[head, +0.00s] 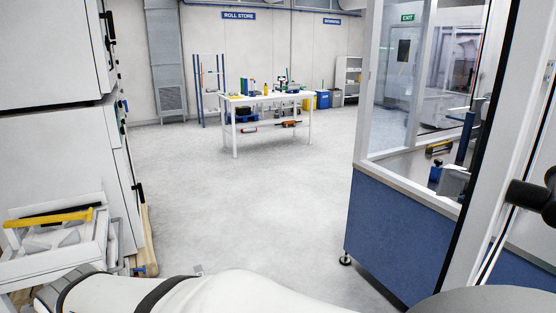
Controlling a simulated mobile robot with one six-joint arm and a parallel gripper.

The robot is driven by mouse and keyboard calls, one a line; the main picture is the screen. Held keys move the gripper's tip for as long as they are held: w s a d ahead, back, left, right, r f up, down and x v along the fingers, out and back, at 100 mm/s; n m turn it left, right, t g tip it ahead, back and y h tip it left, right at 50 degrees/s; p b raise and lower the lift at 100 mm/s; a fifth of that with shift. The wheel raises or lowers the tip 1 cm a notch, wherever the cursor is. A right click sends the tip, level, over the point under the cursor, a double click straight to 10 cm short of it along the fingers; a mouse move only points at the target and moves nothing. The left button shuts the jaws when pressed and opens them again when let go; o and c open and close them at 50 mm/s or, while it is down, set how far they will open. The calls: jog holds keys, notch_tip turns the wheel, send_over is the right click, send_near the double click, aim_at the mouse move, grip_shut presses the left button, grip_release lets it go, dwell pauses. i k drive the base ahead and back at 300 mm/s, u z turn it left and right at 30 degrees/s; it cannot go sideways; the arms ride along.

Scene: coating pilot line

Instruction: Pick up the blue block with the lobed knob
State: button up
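A small blue piece (435,173) stands on the work surface inside the glazed enclosure at the right; it may be the blue block, but it is too small for me to make out a lobed knob. Small blue items (252,86) also stand on the white table (235,140) at the back, and their shapes are unclear. My gripper is not in view. A white link of my arm crosses the bottom of the head view, far from both places.
The blue-panelled enclosure (393,231) with its glass and frame blocks the right side. White cabinets (62,165) and a white tray with a yellow-handled item (48,218) stand at the left. Open grey floor (240,205) lies between them, reaching the table.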

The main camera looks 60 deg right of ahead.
aim_at(436, 171)
jog(key=z, duration=2.55)
jog(key=i, duration=3.6)
jog(key=z, duration=1.55)
